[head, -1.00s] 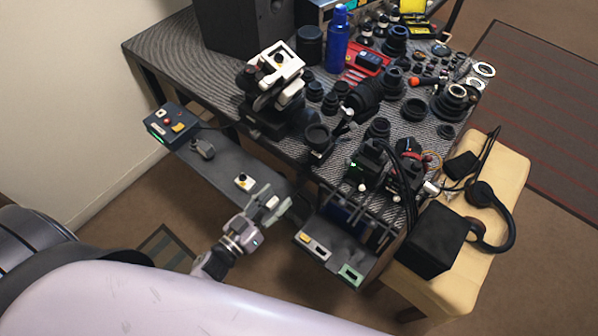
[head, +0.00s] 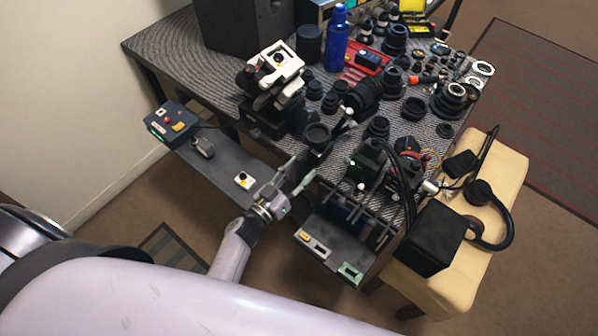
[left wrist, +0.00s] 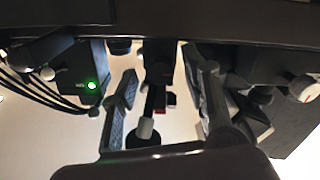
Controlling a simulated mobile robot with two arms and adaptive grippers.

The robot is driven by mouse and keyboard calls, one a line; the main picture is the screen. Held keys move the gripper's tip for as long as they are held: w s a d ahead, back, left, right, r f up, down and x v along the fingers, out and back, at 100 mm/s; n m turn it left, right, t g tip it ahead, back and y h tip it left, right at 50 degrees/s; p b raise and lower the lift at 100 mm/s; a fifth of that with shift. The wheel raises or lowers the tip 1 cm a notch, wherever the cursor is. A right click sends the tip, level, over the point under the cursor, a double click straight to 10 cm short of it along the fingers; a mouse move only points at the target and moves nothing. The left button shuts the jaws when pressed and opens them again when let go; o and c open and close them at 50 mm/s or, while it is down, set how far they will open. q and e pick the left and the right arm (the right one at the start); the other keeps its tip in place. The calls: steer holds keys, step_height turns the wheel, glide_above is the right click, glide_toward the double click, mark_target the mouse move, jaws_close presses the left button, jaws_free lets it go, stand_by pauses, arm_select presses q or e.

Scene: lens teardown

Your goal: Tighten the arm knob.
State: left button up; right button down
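My left gripper (head: 296,180) is open and empty, in front of the table's near edge in the head view. In the left wrist view its two fingers (left wrist: 166,108) stand apart. A pale round knob (left wrist: 145,128) on a dark upright arm (left wrist: 158,75) shows in the space between them, nearer the left finger and not visibly gripped. I cannot tell for sure that this is the arm knob. In the head view a dark arm with a round ring (head: 316,136) stands just beyond the fingertips, and a small white knob (head: 349,111) shows behind it. My right gripper is not in view.
A black box with a green light (head: 362,168) stands right of the gripper; the light also shows in the left wrist view (left wrist: 92,85). A white-topped device (head: 275,70) stands beyond. A low shelf (head: 225,172) and a tray (head: 335,240) flank my arm. Lenses crowd the table (head: 165,48).

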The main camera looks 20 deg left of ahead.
arm_select(q)
jaws_close()
stand_by(0.3)
steer(key=shift+m, duration=0.4)
steer(key=m, duration=0.3)
steer(key=shift+m+b, duration=0.3)
steer(key=shift+b, duration=0.1)
steer(key=m+b, duration=0.1)
steer(key=m, duration=0.3)
steer(key=shift+f+m, duration=0.1)
steer(key=shift+m, duration=0.2)
steer(key=m+b, duration=0.1)
steer(key=m, duration=0.3)
steer(key=shift+m+b, duration=0.3)
steer(key=shift+b, duration=0.1)
steer(key=shift+m+b, duration=0.85)
steer(key=shift+m, duration=1.35)
steer(key=shift+s, duration=0.1)
